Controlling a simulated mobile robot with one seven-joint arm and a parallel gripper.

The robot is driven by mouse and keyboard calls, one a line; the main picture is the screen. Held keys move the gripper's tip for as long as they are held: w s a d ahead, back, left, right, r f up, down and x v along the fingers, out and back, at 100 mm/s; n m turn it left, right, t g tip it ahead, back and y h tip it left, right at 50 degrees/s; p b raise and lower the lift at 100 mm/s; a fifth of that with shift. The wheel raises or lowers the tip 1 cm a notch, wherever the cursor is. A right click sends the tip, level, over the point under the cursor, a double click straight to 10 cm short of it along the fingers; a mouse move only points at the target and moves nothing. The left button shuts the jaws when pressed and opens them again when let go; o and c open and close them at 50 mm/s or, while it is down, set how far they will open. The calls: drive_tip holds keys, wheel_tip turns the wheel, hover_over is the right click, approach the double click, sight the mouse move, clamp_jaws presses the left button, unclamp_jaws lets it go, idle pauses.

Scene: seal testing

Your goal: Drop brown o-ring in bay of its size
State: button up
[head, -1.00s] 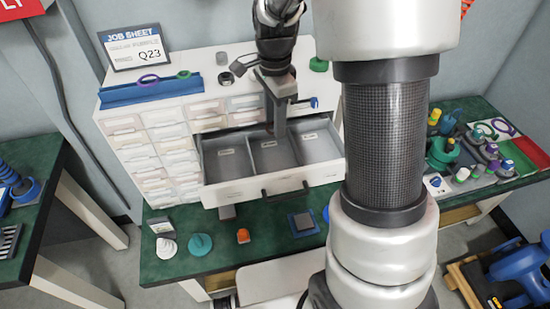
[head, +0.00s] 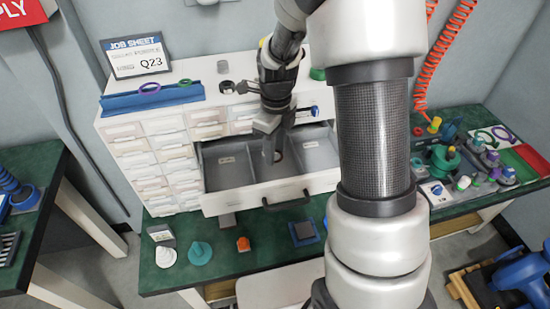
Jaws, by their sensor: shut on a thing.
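The drawer has grey bays side by side with small labels: a left bay (head: 228,178), a middle bay partly hidden by my gripper, and a right bay (head: 316,155). The label writing is too small to read.
The white drawer cabinet (head: 140,150) carries a blue rack (head: 130,97) with purple and green rings, and a job sheet sign (head: 137,57) reading Q23. Several small parts stand on the green bench (head: 180,272) in front. My arm hides the area right of the drawer.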

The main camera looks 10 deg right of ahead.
sight(275, 168)
drive_tip(key=shift+f, duration=1.55)
drive_tip(key=shift+f, duration=0.1)
drive_tip(key=shift+f+b, duration=0.55)
drive_tip(key=o, duration=1.1)
drive_tip(key=shift+r, duration=0.1)
